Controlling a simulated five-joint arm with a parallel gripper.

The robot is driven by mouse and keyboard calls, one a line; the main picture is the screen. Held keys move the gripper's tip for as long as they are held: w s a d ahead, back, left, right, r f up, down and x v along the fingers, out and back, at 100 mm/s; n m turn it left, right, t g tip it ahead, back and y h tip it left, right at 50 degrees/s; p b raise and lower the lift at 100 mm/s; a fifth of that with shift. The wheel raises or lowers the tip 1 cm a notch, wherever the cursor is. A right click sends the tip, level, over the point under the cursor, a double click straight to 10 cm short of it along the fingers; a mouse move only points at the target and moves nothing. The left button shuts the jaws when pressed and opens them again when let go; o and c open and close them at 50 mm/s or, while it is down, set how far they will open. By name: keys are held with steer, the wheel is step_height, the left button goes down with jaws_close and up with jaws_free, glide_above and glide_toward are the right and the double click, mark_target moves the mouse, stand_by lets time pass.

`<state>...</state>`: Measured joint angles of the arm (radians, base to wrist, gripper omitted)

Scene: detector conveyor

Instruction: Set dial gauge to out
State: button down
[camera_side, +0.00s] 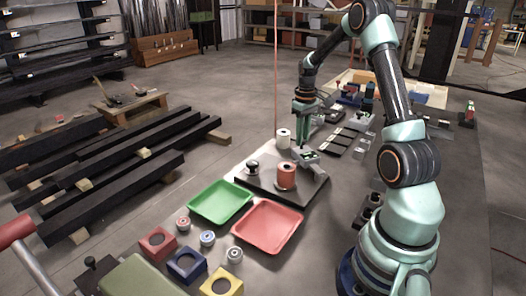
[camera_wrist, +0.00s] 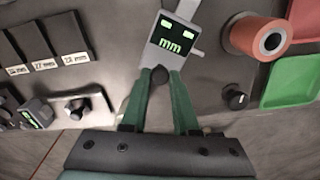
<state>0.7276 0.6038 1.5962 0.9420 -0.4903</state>
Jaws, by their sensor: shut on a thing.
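A grey gauge (camera_wrist: 168,45) with a dark screen and green lit marks fills the upper middle of the wrist view. It also shows in the side view (camera_side: 311,156), beside the orange spool. My gripper (camera_wrist: 160,75) has its green fingers closed together on a small dark round knob (camera_wrist: 159,77) at the gauge's lower edge. In the side view my gripper (camera_side: 301,142) points down at the gauge. The lettering on the screen is not clear beyond "mm", and the knob's setting cannot be read.
A green tray (camera_side: 220,202) and a red tray (camera_side: 268,228) lie in front. Dark labelled panels (camera_wrist: 70,38) sit left in the wrist view.

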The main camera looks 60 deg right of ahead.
steer(key=shift+s+d+r+m, duration=0.1)
steer(key=shift+s+d+m, duration=0.5)
steer(key=shift+m, duration=0.25)
steer(key=shift+s+d+m, duration=0.45)
steer(key=shift+d+m, duration=0.2)
steer(key=shift+m, duration=0.2)
steer(key=c, duration=0.7)
jaws_free()
steer(key=shift+s, duration=0.1)
step_height(320, 180, up, 12)
